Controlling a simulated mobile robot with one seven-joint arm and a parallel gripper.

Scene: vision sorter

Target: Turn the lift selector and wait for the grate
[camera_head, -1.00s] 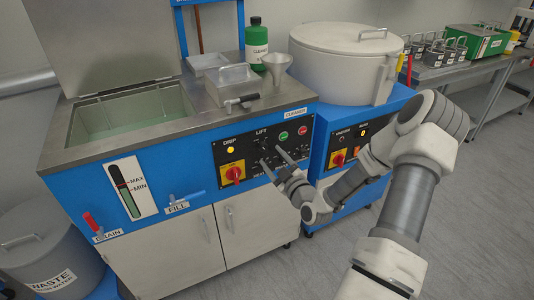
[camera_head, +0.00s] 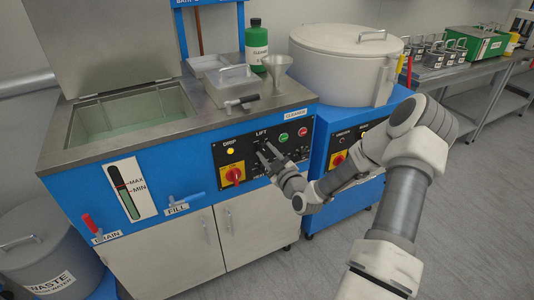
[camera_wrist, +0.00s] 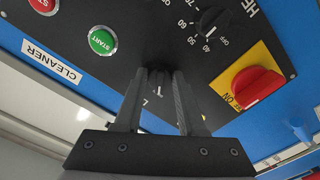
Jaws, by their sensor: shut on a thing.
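The lift selector is a small black knob (camera_wrist: 159,80) on the cleaner's black control panel (camera_head: 230,155). It lies between the two fingers of my gripper (camera_wrist: 161,84) in the wrist view, and the gripper is shut on it. In the head view my gripper (camera_head: 268,155) reaches the panel just below the LIFT label and mostly hides the selector. The open bath (camera_head: 130,112) at the left of the cleaner holds greenish liquid. I cannot make out a grate in it.
A red-on-yellow switch (camera_head: 234,174) sits left of my gripper, near a lit yellow DRIP lamp (camera_head: 230,151). Green (camera_head: 283,137) and red (camera_head: 302,133) buttons are to the right.

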